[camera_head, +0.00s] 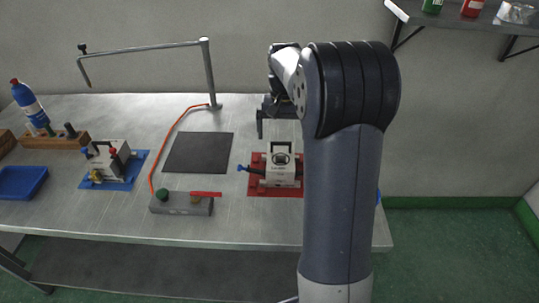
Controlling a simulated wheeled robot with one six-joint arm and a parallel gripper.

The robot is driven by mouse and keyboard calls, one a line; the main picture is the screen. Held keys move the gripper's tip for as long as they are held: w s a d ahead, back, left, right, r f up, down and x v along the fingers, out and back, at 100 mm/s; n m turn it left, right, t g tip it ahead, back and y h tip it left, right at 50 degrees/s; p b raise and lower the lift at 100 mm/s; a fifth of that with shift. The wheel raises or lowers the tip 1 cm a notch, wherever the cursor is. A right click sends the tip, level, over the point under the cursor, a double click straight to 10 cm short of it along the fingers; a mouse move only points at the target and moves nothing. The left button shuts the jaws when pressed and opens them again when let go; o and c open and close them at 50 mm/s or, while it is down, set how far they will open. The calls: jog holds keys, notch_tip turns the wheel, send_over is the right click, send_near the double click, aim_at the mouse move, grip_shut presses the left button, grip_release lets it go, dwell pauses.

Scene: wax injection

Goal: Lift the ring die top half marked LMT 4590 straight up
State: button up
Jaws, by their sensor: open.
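The die (281,175) on the red mat (257,187) is a light block with a dark ring outline on its upper face and a blue-tipped piece on its left. Its marking is too small to read, so I cannot tell whether it is LMT 4590. My gripper (268,125) is open above and behind the die, apart from it. One dark finger hangs down at the left; the rest is partly hidden by my arm, which also covers the right of the red mat. A second die (106,160) sits on a blue mat (127,181) at the left.
A dark square pad (198,153) lies mid-table. A grey control box (181,204) with a green button and red piece sits in front. A post with a horizontal arm (210,75) stands behind. A blue tray (22,182) and a blue bottle (30,103) are at the left.

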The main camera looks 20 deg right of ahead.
aim_at(281, 145)
notch_tip(281, 145, down, 4)
jog(key=shift+f, duration=0.1)
jog(key=shift+w+f+p, duration=0.15)
jog(key=shift+f+p, duration=0.05)
jog(key=shift+f, duration=1.05)
jog(key=shift+w+f+p, duration=0.15)
jog(key=shift+f+p, duration=0.05)
jog(key=shift+f, duration=1)
jog(key=shift+c, duration=0.2)
jog(key=c, duration=1.5)
jog(key=shift+r, duration=0.1)
jog(key=shift+c, duration=0.2)
